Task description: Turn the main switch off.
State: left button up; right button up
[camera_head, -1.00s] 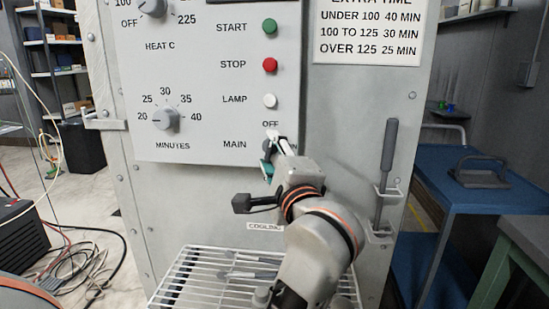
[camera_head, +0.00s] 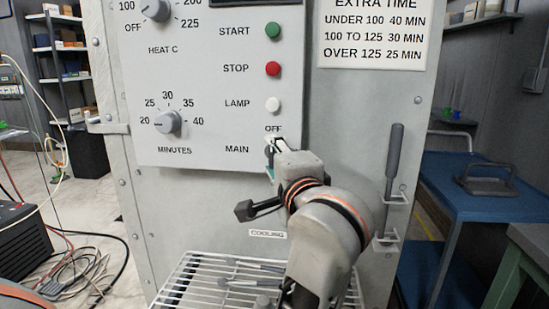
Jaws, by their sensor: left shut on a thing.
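The main switch (camera_head: 268,151) is at the lower right of the grey control panel (camera_head: 205,100), between the labels MAIN and OFF. It is mostly hidden behind my left gripper (camera_head: 272,150), so its setting cannot be read. My left gripper is at the switch, its fingers pointing into the panel, shut on the switch. The OFF label shows just above the fingers. My right gripper is not in view.
The green start button (camera_head: 272,30), red stop button (camera_head: 273,69) and white lamp (camera_head: 272,105) sit above the switch. A wire rack (camera_head: 205,275) labelled COOLING is below. A dark-handled tool (camera_head: 393,160) hangs at the right. A blue cart (camera_head: 470,175) stands farther right.

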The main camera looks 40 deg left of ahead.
pick_arm(q)
jog(key=o, duration=1.1)
jog(key=shift+o, duration=0.2)
